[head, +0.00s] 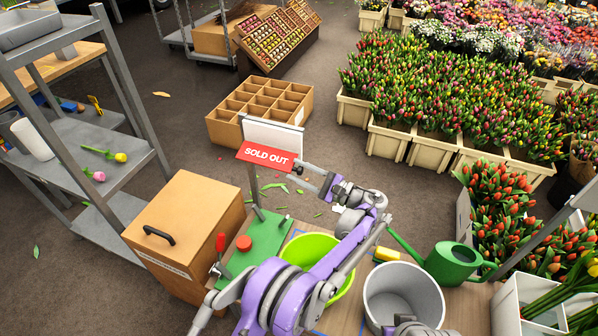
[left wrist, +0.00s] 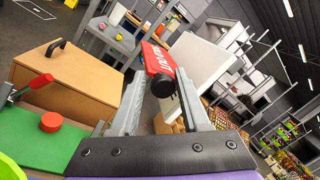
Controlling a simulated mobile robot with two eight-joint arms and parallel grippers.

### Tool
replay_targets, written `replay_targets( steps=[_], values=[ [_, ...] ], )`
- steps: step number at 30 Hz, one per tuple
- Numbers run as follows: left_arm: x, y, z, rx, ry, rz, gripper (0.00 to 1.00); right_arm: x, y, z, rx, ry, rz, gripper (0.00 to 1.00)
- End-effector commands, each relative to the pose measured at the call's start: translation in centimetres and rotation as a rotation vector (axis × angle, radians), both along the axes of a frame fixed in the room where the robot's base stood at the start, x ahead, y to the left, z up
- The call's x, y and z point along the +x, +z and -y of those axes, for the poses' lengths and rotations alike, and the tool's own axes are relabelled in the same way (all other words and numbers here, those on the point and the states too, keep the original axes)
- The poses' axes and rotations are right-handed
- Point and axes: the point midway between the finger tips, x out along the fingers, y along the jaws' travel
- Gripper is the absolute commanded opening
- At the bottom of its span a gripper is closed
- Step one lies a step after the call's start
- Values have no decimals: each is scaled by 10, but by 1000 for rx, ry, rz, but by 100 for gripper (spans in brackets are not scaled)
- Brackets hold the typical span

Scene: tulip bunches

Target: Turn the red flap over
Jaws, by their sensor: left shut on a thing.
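The red flap (head: 265,157) reads SOLD OUT and hangs tilted from a white board (head: 272,133) on a grey post. In the left wrist view the flap (left wrist: 156,59) shows edge-on, with a round black knob (left wrist: 163,85) at its near end. My left gripper (head: 304,172) is at the flap's right end. In the left wrist view its two fingers (left wrist: 160,88) stand on either side of the knob, shut on it. The exact contact is partly hidden.
The post stands by a green board (head: 262,243) with a red knob and a red-handled lever. A brown box (head: 185,225) is left of it. A lime bowl (head: 310,248), grey bucket (head: 402,293) and green watering can (head: 452,263) are close to my arm. A divided crate (head: 259,108) stands behind.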

Motion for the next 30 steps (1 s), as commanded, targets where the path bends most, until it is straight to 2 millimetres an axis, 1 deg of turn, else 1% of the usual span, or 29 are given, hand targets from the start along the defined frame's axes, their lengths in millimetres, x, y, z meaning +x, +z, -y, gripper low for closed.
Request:
replay_targets(
  steps=[1,3,4,6,7,14,17,20,27,30],
  values=[
    [2,1,4,1,-14,-2,0,0,0,0,0,0,0,50],
    [2,1,4,2,-13,-2,0,0,0,0,0,0,0,50],
    [2,1,4,2,-13,-2,50,0,0,0,0,0,0,50],
    [2,1,3,2,-13,-1,62,0,0,0,0,0,0,50],
    [2,1,3,2,-12,-2,64,0,0,0,0,0,0,50],
    [1,1,2,1,-8,-1,64,0,0,0,0,0,0,50],
    [-1,0,7,2,-8,-1,64,0,0,0,0,0,0,50],
    [-7,-1,21,1,-9,-1,64,0,1,0,0,0,0,50],
    [-28,-6,65,2,-12,-2,64,0,3,0,0,0,1,50],
    [-36,-8,80,1,-12,-1,64,0,3,0,0,0,1,50]
  ],
)
